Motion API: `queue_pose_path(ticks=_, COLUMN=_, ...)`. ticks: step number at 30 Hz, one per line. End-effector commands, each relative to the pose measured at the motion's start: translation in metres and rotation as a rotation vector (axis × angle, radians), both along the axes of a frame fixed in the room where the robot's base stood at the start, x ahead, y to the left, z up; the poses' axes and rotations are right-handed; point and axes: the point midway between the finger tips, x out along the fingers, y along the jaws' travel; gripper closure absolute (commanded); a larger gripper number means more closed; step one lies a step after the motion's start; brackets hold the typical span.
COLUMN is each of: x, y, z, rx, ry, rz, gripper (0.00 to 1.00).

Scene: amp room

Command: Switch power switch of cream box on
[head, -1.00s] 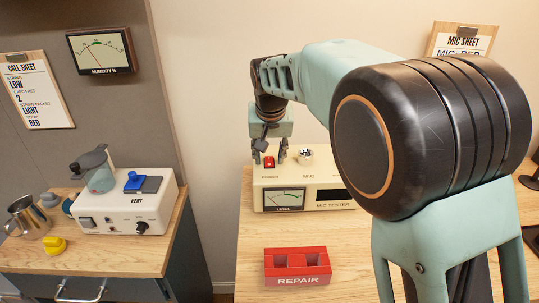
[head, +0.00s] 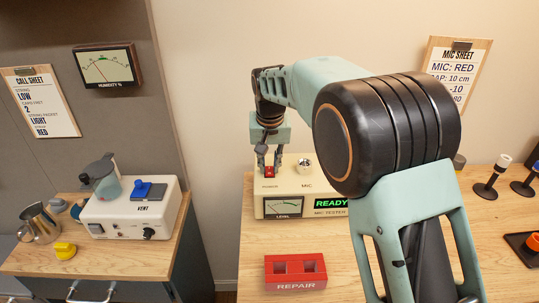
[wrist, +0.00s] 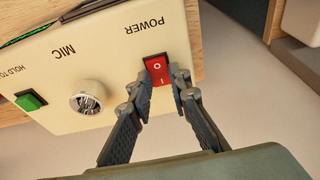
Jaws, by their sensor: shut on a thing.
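The cream box (head: 284,187), a mic tester, stands on the right wooden table. Its display (head: 331,204) is lit and reads READY in green. The red power switch (head: 270,171) sits on its top panel. In the wrist view the power switch (wrist: 157,69) is a rocker marked O and I, below the word POWER. My gripper (head: 270,166) points down over it, with one finger on each side. In the wrist view the fingertips of my gripper (wrist: 160,78) are closed in around the switch.
A round MIC knob (wrist: 86,100) and a green button (wrist: 30,101) share the panel. Mic stands (head: 492,177) are at the right. A white VENT box (head: 130,211) stands on the separate left table.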

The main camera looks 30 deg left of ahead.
Motion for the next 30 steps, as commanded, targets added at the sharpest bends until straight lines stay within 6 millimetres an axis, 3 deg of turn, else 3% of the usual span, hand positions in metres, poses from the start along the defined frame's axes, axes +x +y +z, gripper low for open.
queue_pose_path(ticks=2, x=0.0021, y=0.0008, z=0.0073, rx=-0.01, ry=0.018, rz=0.0, gripper=1.0)
queue_pose_path(ticks=26, x=0.0043, y=0.0026, z=0.0023, rx=-0.056, ry=0.108, rz=0.0, gripper=1.0)
queue_pose_path(ticks=27, x=0.0042, y=0.0026, z=0.0024, rx=-0.056, ry=0.108, rz=0.0, gripper=0.78)
queue_pose_path(ticks=30, x=0.004, y=0.0023, z=0.002, rx=-0.057, ry=0.109, rz=0.001, gripper=0.67)
